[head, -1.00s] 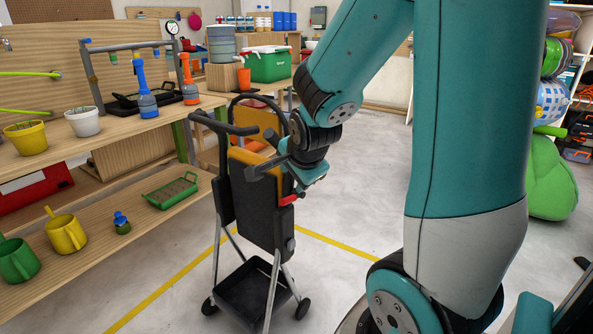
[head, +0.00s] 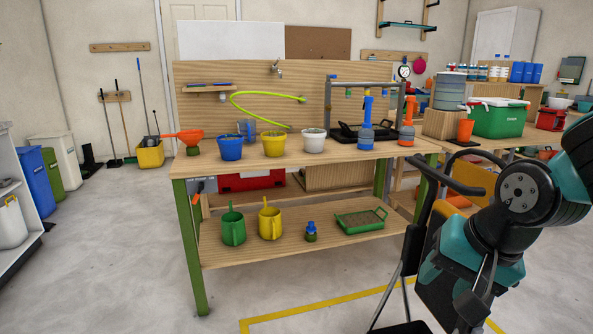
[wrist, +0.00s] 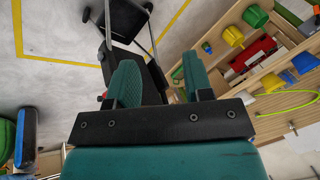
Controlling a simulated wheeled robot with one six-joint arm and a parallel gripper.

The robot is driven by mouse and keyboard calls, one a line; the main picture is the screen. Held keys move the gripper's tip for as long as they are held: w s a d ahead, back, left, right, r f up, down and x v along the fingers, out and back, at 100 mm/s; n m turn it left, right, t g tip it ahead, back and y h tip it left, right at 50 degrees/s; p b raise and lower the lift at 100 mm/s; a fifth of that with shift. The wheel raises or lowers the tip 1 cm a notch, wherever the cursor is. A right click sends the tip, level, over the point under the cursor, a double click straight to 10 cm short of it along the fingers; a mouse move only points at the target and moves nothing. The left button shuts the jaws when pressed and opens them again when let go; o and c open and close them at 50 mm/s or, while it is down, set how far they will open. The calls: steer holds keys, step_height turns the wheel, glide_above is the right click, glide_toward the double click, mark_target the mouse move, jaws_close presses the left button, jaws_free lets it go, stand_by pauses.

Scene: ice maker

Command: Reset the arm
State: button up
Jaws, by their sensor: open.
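My gripper (wrist: 163,82) shows in the wrist view with its two teal fingers apart and nothing between them. In the head view my arm comes in from the right edge, bent, and its wrist hangs in front of a black cart (head: 408,262) at the lower right. The fingertips are hard to make out there. In the wrist view the cart (wrist: 124,18) lies beyond the fingers, upside down in the picture. I cannot tell whether the gripper touches it.
A wooden workbench (head: 290,160) holds several pots, a faucet and bottles, with watering cans (head: 233,228) on its lower shelf. A green cooler (head: 497,117) stands on the table at right. Bins (head: 58,160) stand at left. The floor (head: 110,245) at left is clear.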

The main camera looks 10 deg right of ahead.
steer(key=s+a+r+n+g+y, duration=0.2)
steer(key=s+a+r+n+g, duration=0.2)
steer(key=s+a+n, duration=0.75)
step_height(320, 180, up, 18)
steer(key=d+n+p, duration=0.1)
steer(key=p, duration=1.8)
steer(key=shift+w+d+n, duration=0.15)
steer(key=shift+d+n, duration=0.1)
steer(key=shift+n, duration=0.1)
